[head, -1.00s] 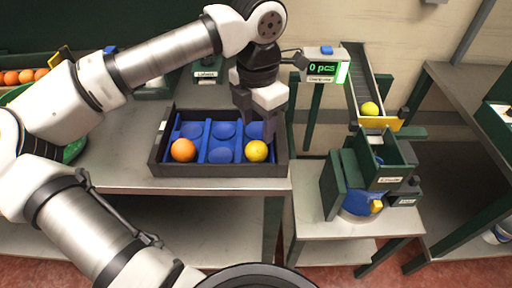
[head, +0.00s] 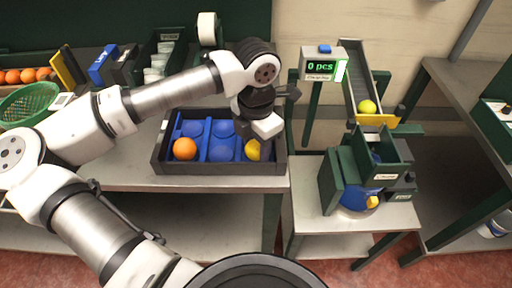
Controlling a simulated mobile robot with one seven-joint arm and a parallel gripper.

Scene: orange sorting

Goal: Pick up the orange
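An orange (head: 185,149) sits in the front left pocket of a dark tray with blue pockets (head: 215,169) on the bench. A yellow fruit (head: 252,150) sits in the front right part of the same tray. My gripper (head: 262,148) is down at the yellow fruit and covers part of its right side. One dark finger shows against the fruit; the other finger is hidden or not clear, so I cannot tell whether it grips. The orange is apart from my gripper, to its left.
More oranges (head: 28,75) lie in a crate at the far left, near a green basket (head: 28,103). A counter display (head: 321,66) reads "0 pcs". Another yellow fruit (head: 367,106) rests at the lower end of a chute (head: 358,78). A green machine (head: 345,180) stands on the lower right table.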

